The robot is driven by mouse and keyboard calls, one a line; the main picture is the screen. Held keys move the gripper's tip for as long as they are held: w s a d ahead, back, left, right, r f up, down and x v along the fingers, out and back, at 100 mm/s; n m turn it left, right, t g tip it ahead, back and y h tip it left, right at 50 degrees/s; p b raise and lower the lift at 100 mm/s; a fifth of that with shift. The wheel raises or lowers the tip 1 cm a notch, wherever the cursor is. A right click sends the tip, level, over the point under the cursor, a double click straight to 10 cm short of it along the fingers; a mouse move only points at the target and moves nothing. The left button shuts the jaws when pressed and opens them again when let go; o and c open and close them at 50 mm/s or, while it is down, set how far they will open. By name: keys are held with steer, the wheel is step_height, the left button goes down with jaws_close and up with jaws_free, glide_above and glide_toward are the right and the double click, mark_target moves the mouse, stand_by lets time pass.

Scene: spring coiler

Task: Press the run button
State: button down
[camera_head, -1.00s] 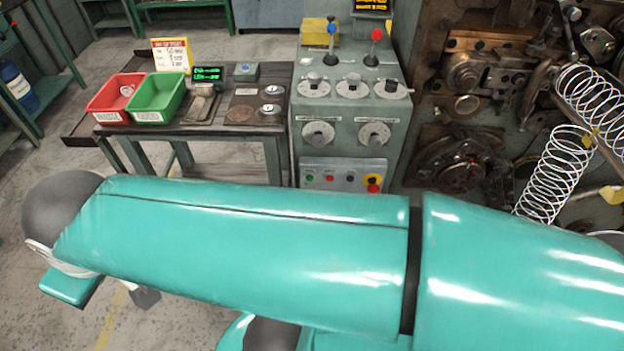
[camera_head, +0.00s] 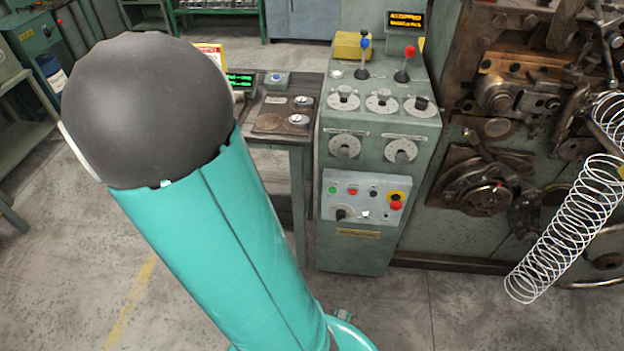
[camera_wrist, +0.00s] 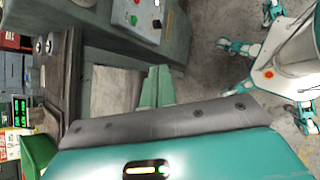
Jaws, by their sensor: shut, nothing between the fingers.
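The control panel (camera_head: 350,232) is a pale plate on the front of the grey-green console. It carries a green button (camera_head: 332,189), a red button (camera_head: 352,191), a dark button (camera_head: 373,193), a black knob (camera_head: 341,213) and a red mushroom button (camera_head: 396,204) on yellow. Their labels are too small to read, so I cannot confirm which is run. The green button also shows in the wrist view (camera_wrist: 134,19). My gripper (camera_wrist: 158,72) shows its green fingers shut and empty, apart from the panel. In the head view my arm hides the gripper.
Dials and two levers, blue (camera_head: 365,42) and red (camera_head: 409,51), top the console (camera_head: 345,250). A worktable (camera_head: 262,137) stands left of it. The coiling machine (camera_head: 447,235) and a wire spring (camera_head: 565,235) are at right. The floor before the console is clear.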

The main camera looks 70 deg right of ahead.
mark_target(333, 190)
steer(key=s+d+f+n+g+h, duration=0.2)
steer(key=s+d+f+n+h, duration=0.2)
steer(key=s+d+f+n, duration=0.8)
step_height(333, 190, down, 5)
steer(key=shift+s+d+r+n+h, duration=0.15)
steer(key=shift+s+d+n+h, duration=0.2)
steer(key=shift+s+d, duration=0.6)
steer(key=shift+s+a, duration=0.25)
steer(key=w+d, duration=0.2)
steer(key=d, duration=0.6)
steer(key=shift+d, duration=0.3)
steer(key=shift+d, duration=0.1)
stand_by(0.3)
steer(key=shift+w+d, duration=0.1)
steer(key=shift+d, duration=0.2)
